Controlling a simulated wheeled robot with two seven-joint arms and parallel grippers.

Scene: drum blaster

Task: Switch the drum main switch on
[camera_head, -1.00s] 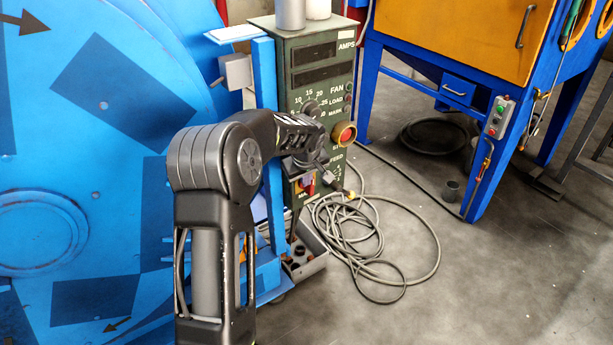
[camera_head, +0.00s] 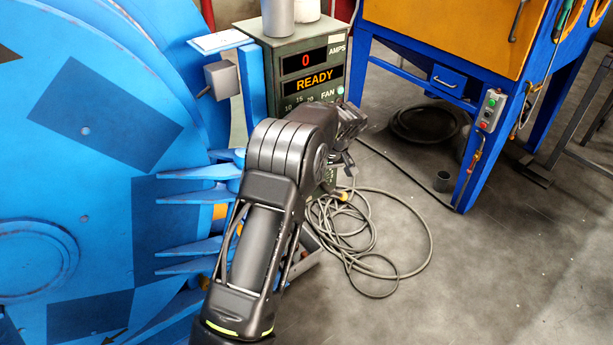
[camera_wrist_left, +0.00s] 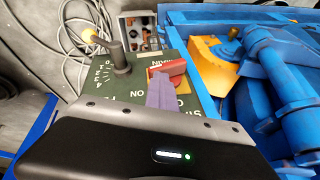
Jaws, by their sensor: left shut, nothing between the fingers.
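The green control cabinet (camera_head: 312,55) stands beside the blue drum. Its displays are lit: the upper one (camera_head: 306,60) reads 0 in red, the lower one (camera_head: 314,79) reads READY in orange. The main switch is hidden behind my left arm in the head view. In the left wrist view the red main switch knob (camera_wrist_left: 170,71) shows on a yellow plate, with the words MAIN and ON near it and a purple-grey piece (camera_wrist_left: 161,93) beside it. My right gripper is out of view.
The large blue drum (camera_head: 60,160) fills the left side, with blue bars (camera_head: 195,172) near my arm. A coiled cable (camera_head: 380,235) lies on the floor to the right. A blue and orange cabinet (camera_head: 445,40) stands at the back right.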

